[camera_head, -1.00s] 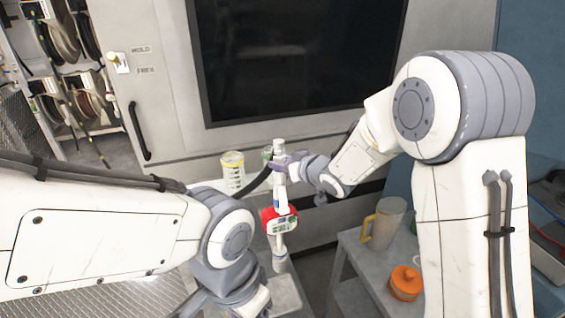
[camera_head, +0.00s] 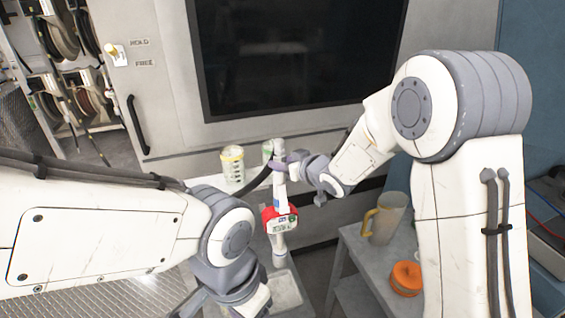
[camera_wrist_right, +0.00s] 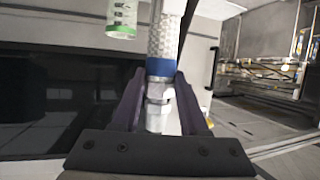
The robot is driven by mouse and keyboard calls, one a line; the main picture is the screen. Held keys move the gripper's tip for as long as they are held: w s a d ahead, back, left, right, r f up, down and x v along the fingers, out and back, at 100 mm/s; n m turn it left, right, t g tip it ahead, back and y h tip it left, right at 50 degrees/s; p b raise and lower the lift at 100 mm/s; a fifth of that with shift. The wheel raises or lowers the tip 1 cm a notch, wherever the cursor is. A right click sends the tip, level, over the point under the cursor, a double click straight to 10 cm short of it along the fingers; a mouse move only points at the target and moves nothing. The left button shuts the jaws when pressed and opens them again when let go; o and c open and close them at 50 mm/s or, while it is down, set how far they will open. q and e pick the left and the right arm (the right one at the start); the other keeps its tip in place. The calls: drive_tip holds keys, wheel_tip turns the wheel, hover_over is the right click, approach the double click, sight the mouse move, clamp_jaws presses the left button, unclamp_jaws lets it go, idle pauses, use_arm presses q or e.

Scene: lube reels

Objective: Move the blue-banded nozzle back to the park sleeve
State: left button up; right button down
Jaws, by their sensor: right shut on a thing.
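The nozzle assembly hangs upright in the middle of the head view, with a red meter body (camera_head: 280,220) and a pale lower tube (camera_head: 279,246). My right gripper (camera_head: 283,165), with purple fingers, is shut around its upper part. In the right wrist view the fingers close on a metal fitting (camera_wrist_right: 158,115) just beside a blue band (camera_wrist_right: 160,67), with braided hose beyond it. My left arm reaches in from the left to the bottom of the head view; its fingers are out of sight. I cannot pick out the park sleeve with certainty.
A grey tray (camera_head: 291,292) lies below the nozzle. A clear jar with a yellow band (camera_head: 232,165) stands behind it. A cabinet with a dark panel (camera_head: 290,55) fills the back.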

drive_tip(key=shift+f, duration=0.15)
drive_tip(key=shift+c, duration=1.8)
unclamp_jaws()
drive_tip(key=b+v, duration=0.1)
drive_tip(key=v, duration=0.9)
drive_tip(key=shift+s+d+b, duration=0.15)
drive_tip(key=shift+s+b, duration=0.1)
drive_tip(key=shift+b, duration=0.1)
drive_tip(key=s+f+g+h, duration=0.3)
drive_tip(key=s+f+g, duration=0.1)
drive_tip(key=s, duration=1.1)
drive_tip(key=s+f+g+h, duration=0.3)
drive_tip(key=s+g, duration=0.4)
drive_tip(key=s, duration=0.9)
drive_tip(key=shift+s+a+f+n, duration=0.2)
drive_tip(key=shift+a+f+n, duration=0.1)
drive_tip(key=shift+f, duration=0.15)
